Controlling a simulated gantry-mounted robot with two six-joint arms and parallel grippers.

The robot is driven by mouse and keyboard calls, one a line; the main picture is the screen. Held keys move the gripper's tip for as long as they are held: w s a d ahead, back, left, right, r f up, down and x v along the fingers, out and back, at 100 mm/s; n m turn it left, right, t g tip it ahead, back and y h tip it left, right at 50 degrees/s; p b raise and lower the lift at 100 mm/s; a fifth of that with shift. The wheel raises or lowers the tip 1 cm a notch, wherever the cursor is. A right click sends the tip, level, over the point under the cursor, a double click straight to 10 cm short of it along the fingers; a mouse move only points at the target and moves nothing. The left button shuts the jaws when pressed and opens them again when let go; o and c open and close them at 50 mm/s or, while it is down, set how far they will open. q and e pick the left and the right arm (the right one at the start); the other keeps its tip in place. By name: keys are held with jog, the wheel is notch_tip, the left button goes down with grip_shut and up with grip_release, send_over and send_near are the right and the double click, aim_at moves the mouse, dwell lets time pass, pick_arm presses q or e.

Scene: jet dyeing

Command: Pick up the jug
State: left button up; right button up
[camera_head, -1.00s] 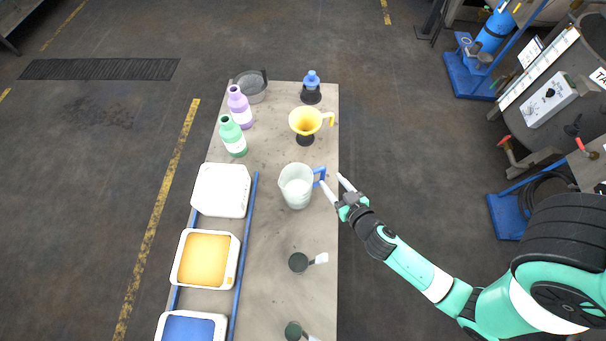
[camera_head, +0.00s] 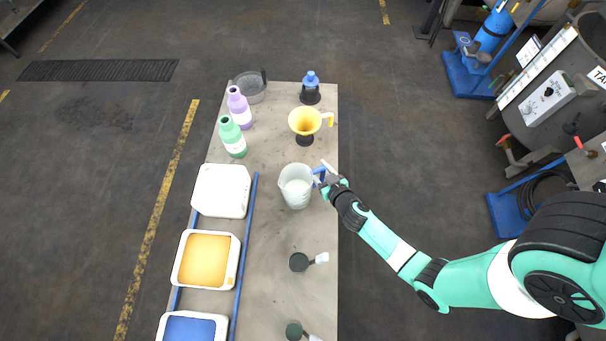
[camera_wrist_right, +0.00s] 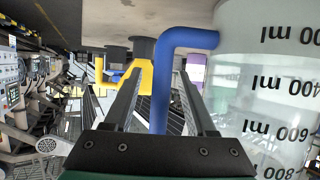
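The jug (camera_head: 296,187) is a clear, whitish measuring jug standing upright on the table, with its blue handle (camera_head: 319,174) on the right side. My right gripper (camera_head: 324,172) is at that handle. In the right wrist view, the fingers of my right gripper (camera_wrist_right: 160,85) are open, one on each side of the blue handle (camera_wrist_right: 161,88), with gaps visible between handle and fingers. The jug's wall (camera_wrist_right: 270,85), with ml markings, is right beside the right finger. My left gripper is not in view.
A yellow funnel (camera_head: 304,121) and a dark bottle with a blue top (camera_head: 311,90) stand behind the jug. Green (camera_head: 232,138) and purple (camera_head: 239,108) bottles stand to the back left. White (camera_head: 221,191) and orange (camera_head: 205,259) trays are at left. A dark scoop (camera_head: 299,262) lies in front.

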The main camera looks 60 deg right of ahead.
grip_shut()
dwell(1.3)
